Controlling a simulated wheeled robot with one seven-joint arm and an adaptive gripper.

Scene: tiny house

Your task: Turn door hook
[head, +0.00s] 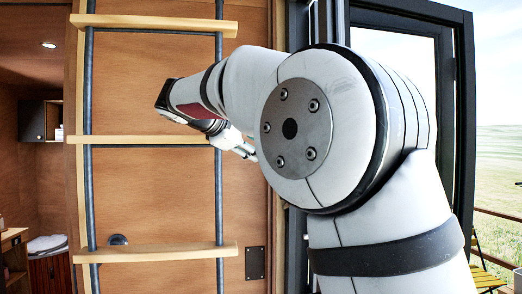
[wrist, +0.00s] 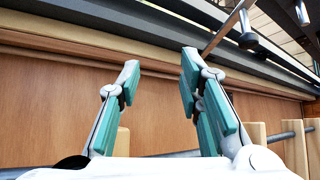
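My gripper (wrist: 160,70) is open and empty in the wrist view, its two teal-padded fingers spread apart in front of a wooden panel. In the head view my gripper (head: 242,150) is small and partly hidden by my arm, near the right rail of the ladder. A metal piece with a round-ended peg (wrist: 247,32) and a thin slanted bar (wrist: 224,30) sits on the dark frame at the upper right of the wrist view. It may be the door hook; I cannot tell for sure.
A ladder with wooden rungs (head: 150,253) and dark rails stands before the wooden wall (head: 150,190). A dark-framed glass door (head: 462,120) stands at right, with grass outside. In the wrist view, wooden rungs (wrist: 296,155) and a rail lie close below the gripper.

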